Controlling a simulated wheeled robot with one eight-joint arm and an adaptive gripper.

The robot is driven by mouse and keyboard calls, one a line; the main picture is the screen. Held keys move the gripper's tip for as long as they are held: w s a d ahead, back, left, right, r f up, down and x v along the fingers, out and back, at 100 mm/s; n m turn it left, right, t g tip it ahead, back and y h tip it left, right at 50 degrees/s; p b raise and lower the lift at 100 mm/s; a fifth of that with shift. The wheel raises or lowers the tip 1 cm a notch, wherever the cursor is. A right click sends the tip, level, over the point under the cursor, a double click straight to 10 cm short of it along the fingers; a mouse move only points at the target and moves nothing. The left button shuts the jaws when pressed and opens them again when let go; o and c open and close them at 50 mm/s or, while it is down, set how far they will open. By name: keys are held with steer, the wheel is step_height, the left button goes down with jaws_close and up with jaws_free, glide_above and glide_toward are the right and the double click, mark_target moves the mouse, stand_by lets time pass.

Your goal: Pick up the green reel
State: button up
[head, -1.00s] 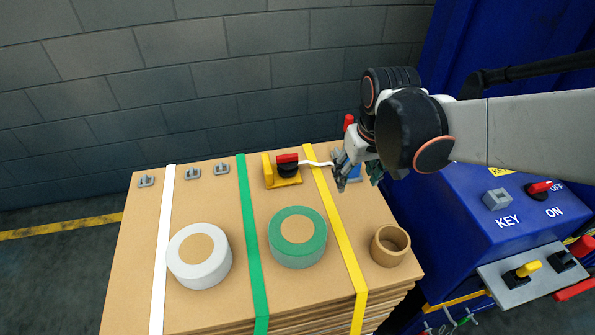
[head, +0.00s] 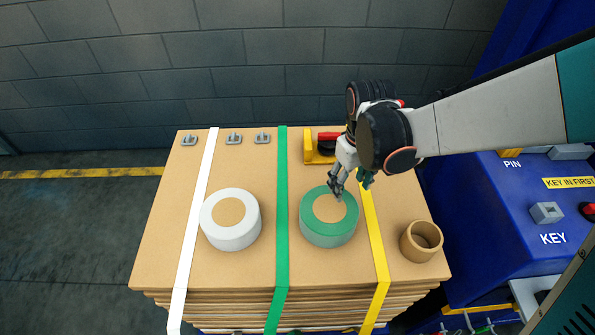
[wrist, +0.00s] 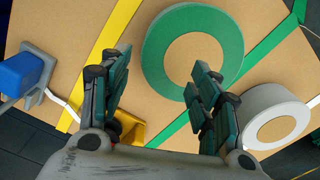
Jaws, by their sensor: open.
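The green reel (head: 328,235) lies flat on the stacked boards, between the green strap and the yellow strap, with a tan core on top. My gripper (head: 351,186) is open and empty, just above the back right part of the reel in the head view. In the wrist view my gripper (wrist: 155,85) has its two fingers spread. The green reel (wrist: 228,30) shows beyond the fingers at upper right, and the right finger overlaps its lower edge. I cannot tell whether a finger touches it.
A white reel (head: 231,232) stands left of the green strap (head: 282,200). An empty tan core (head: 421,241) stands right of the yellow strap (head: 376,240). A yellow tool with a red handle (head: 320,147) sits at the back. A blue control cabinet (head: 500,220) borders the right.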

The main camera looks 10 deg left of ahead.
mark_target(347, 201)
steer(key=f, duration=0.2)
steer(key=shift+w+f, duration=0.2)
steer(key=shift+f, duration=0.1)
steer(key=shift+s+d+f+b, duration=0.1)
steer(key=shift+f+b, duration=0.55)
steer(key=shift+f, duration=0.8)
steer(key=shift+s+f+b, duration=0.1)
steer(key=shift+f+b, duration=0.5)
steer(key=shift+f, duration=0.85)
steer(key=shift+r, duration=0.1)
steer(key=shift+c, duration=0.6)
jaws_close()
